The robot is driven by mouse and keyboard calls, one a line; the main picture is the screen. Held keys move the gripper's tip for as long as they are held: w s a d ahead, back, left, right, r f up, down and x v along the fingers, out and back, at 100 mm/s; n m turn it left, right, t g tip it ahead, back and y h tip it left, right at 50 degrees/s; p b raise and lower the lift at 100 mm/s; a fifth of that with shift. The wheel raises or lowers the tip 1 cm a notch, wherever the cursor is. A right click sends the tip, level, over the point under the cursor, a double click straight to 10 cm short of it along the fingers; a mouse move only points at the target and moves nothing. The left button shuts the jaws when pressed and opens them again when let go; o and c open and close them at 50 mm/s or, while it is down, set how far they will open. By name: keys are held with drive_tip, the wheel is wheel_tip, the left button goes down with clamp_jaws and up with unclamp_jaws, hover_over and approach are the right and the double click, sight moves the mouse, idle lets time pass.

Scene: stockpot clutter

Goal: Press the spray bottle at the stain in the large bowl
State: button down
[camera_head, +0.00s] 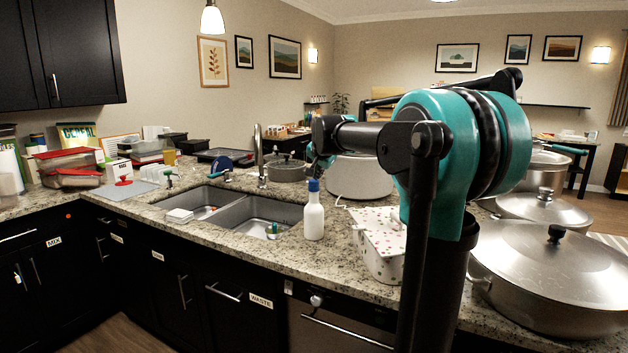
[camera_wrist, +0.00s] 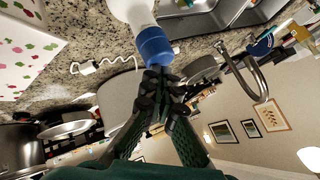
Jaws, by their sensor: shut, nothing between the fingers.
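A white spray bottle (camera_head: 314,218) with a blue top stands upright on the counter, just right of the sink. In the wrist view the bottle (camera_wrist: 132,12) hangs in from the top, its blue cap (camera_wrist: 154,46) close to my fingertips. My gripper (camera_wrist: 160,76) is shut and empty, its tips at the cap; I cannot tell if they touch. In the head view my gripper (camera_head: 320,166) is small and dark, just above the cap. A large pale round vessel (camera_head: 360,180) stands behind the bottle; I cannot tell whether it is the large bowl. No stain is visible.
A double sink (camera_head: 265,212) with a tall faucet (camera_head: 259,150) lies left of the bottle. A dotted white box (camera_head: 378,245) stands to the right, with a white cable near it. Large lidded pots (camera_head: 555,275) fill the right counter. A lidded pot (camera_head: 287,170) stands behind the sink.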

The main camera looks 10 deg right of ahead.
drive_tip(key=shift+f, duration=0.3)
drive_tip(key=shift+r, duration=3.4)
drive_tip(key=shift+s, duration=0.1)
